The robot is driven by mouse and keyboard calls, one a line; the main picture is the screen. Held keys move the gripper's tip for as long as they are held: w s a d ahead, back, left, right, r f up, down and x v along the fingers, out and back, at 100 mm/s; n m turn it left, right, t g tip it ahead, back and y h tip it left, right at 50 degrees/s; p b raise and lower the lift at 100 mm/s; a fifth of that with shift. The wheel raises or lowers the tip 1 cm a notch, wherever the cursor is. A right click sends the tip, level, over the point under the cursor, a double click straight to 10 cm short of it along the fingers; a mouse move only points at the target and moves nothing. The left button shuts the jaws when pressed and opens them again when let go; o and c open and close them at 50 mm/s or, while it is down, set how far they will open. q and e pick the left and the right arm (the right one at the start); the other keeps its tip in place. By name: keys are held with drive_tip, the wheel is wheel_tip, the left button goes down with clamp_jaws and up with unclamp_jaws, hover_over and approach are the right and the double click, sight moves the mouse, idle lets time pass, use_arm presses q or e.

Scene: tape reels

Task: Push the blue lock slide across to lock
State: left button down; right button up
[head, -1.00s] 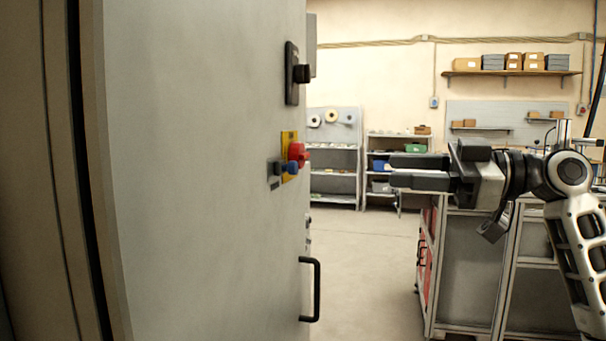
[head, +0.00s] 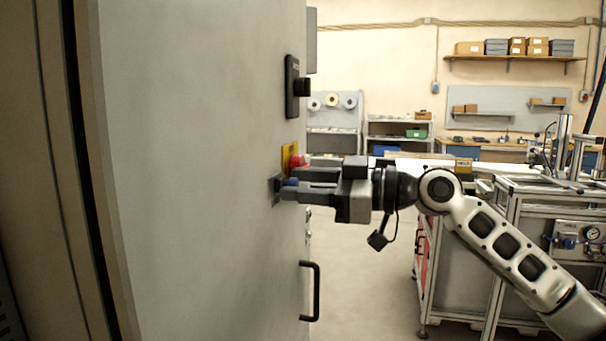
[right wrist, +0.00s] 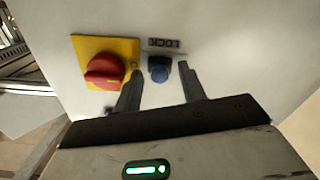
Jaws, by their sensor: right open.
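The blue lock slide (right wrist: 160,70) sits on the grey cabinet door under a small plate marked LOCK (right wrist: 166,43). In the head view the blue slide (head: 290,182) shows just at the tips of my right gripper (head: 292,180). In the right wrist view the open fingers of my right gripper (right wrist: 158,80) stand one on each side of the slide, with gaps visible on both sides. A red rotary knob (right wrist: 104,71) on a yellow plate (right wrist: 88,46) is beside it, left of the left finger. My left gripper is not in view.
A black switch (head: 300,86) is higher on the cabinet door (head: 200,170), and a black handle (head: 314,290) is lower. Behind my right arm stands a metal-framed bench (head: 470,270). The floor (head: 365,270) between door and bench is clear.

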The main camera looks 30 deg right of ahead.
drive_tip(key=shift+w, duration=0.1)
clamp_jaws()
drive_tip(key=shift+w+d, duration=0.6)
drive_tip(key=shift+d, duration=0.15)
unclamp_jaws()
drive_tip(key=shift+r, duration=0.1)
